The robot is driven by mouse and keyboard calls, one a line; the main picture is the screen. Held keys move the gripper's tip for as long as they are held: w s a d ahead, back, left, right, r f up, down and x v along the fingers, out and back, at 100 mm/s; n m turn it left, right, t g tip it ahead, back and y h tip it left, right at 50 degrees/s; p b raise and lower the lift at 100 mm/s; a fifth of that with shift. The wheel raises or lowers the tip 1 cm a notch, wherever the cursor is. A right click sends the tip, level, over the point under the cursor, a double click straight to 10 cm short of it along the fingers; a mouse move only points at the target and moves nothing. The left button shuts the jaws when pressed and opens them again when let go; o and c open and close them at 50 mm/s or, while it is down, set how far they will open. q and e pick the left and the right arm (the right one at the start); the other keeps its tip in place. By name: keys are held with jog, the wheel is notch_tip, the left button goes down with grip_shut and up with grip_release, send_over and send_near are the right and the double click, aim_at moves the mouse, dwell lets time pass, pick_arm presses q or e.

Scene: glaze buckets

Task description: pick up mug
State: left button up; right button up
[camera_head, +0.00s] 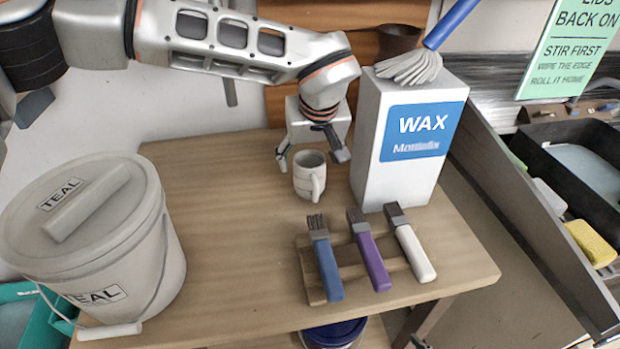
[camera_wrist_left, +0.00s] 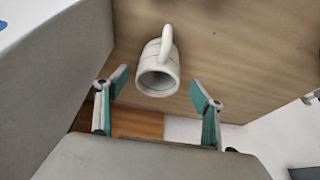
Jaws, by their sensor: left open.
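The light grey mug (camera_head: 309,178) stands upright on the wooden table, left of the wax box, with its handle towards the front right. My left gripper (camera_head: 312,157) is above and just behind the mug, pointing down, with its fingers spread. In the left wrist view the mug (camera_wrist_left: 157,72) shows between and beyond the two open fingertips of my left gripper (camera_wrist_left: 160,92), with its handle pointing away. The fingers do not appear to touch it. My right gripper is not in view.
The tall WAX box (camera_head: 372,135) stands close right of the mug, with a mop-like brush (camera_head: 410,67) on top. A brush rack (camera_head: 312,285) holds three brushes in front. A lidded TEAL bucket (camera_head: 150,265) stands left. Bare tabletop (camera_head: 225,190) lies between bucket and mug.

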aim_at(310, 164)
pick_arm(q)
jog(key=x, duration=0.3)
jog(key=shift+w+f, duration=0.15)
jog(key=shift+d, duration=0.1)
jog(key=c, duration=1.4)
jog(key=shift+c, duration=0.2)
